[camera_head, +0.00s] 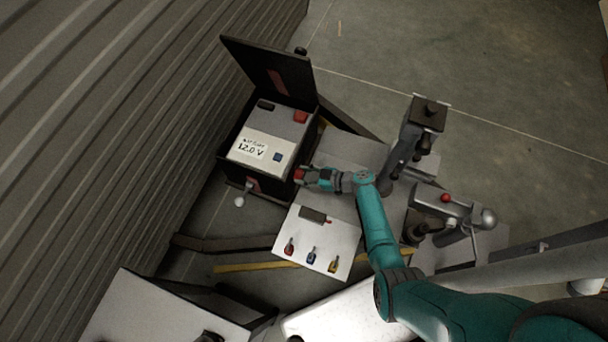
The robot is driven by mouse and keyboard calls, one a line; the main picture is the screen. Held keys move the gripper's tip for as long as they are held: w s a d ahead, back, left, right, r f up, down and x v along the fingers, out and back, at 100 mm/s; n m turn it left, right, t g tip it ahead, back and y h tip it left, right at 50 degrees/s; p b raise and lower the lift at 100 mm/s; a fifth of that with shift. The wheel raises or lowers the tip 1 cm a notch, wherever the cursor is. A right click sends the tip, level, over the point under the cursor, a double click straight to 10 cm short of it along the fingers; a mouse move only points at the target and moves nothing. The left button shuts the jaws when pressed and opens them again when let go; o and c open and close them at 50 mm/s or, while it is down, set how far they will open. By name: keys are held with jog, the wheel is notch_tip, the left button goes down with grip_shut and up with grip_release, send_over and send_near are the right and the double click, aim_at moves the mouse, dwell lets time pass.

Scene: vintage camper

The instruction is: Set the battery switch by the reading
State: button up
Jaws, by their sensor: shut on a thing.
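A battery (270,140) sits in an open dark box, its lid (270,72) raised. A white label (252,148) on the battery reads 12.0 V; the small line above it is too small to read. My gripper (304,175) is shut on a small red part (298,174) at the right side of the box. The fingers partly hide this part, and I cannot tell whether it is fixed to the box. A white panel (330,228) lies below the gripper, with small red (290,246), blue (311,255) and yellow (334,263) handled pieces.
A white-knobbed lever (240,201) sticks out at the box's front. A ribbed wall (120,110) closes the left side. Open floor (460,55) lies at the back right.

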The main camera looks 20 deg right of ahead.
aim_at(293, 163)
jog(key=m+g+y, duration=0.1)
jog(key=m+y, duration=0.1)
jog(key=m, duration=0.1)
jog(key=m+g+y, duration=0.1)
jog(key=m+y, duration=0.1)
jog(key=m, duration=0.2)
jog(key=shift+w+d+f, duration=0.1)
jog(key=shift+w+f, duration=0.05)
dwell(0.3)
jog(key=shift+m, duration=0.3)
dwell(0.4)
jog(key=o, duration=1.1)
jog(key=shift+o, duration=0.2)
jog(key=shift+r, duration=0.2)
jog(key=shift+r, duration=4.8)
